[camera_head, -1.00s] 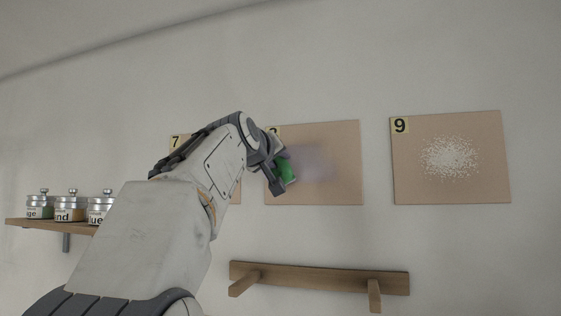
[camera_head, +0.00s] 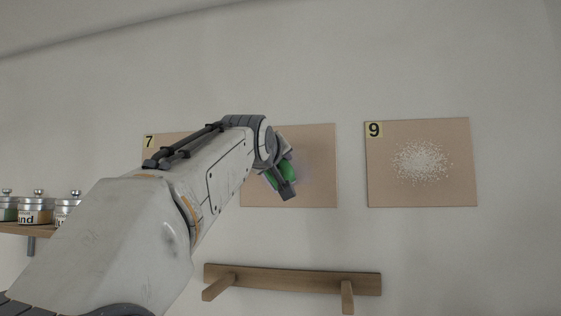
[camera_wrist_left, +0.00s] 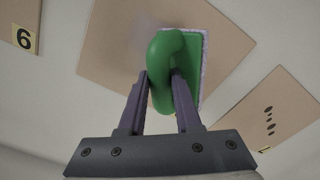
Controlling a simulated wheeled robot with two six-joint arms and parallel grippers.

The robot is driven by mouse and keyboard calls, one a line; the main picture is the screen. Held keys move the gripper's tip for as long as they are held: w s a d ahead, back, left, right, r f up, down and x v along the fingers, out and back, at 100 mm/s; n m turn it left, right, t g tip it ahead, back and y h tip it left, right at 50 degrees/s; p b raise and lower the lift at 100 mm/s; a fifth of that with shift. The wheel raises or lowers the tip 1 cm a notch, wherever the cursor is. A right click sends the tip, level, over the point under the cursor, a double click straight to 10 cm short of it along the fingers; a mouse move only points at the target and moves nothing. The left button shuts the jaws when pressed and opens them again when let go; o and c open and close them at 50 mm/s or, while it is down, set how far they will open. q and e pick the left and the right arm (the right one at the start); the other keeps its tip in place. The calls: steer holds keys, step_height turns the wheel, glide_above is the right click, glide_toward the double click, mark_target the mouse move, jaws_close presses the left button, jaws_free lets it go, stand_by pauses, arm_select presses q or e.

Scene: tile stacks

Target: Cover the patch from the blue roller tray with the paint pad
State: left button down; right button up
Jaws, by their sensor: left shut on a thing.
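My left gripper (camera_head: 282,180) is shut on the handle of a green paint pad (camera_head: 287,171), in front of the middle tan panel (camera_head: 318,140). A faint lavender patch (camera_head: 307,169) shows on that panel, just right of the pad and partly hidden by it. In the left wrist view the gripper (camera_wrist_left: 160,82) grips the pad's curved green handle (camera_wrist_left: 166,50). The pad's pale lavender edge faces the panel; whether it touches cannot be told. The blue roller tray is not in view. My right gripper is not in view.
Panel 9 (camera_head: 458,190) with a white speckled patch (camera_head: 421,162) hangs at right; panel 7 (camera_head: 160,136) is mostly behind my left arm. A wooden rack with two pegs (camera_head: 290,281) is below. Lidded jars (camera_head: 36,212) stand on a shelf (camera_head: 24,230) at left. Bare wall lies above.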

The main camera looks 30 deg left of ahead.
arm_select(q)
steer(key=w+d+b, duration=0.1)
steer(key=d+b, duration=0.1)
steer(key=d, duration=0.4)
steer(key=shift+d, duration=0.2)
stand_by(0.4)
steer(key=s+a, duration=0.4)
steer(key=a, duration=0.8)
stand_by(1.0)
steer(key=shift+b+v, duration=1)
steer(key=shift+v, duration=2)
steer(key=shift+s, duration=0.1)
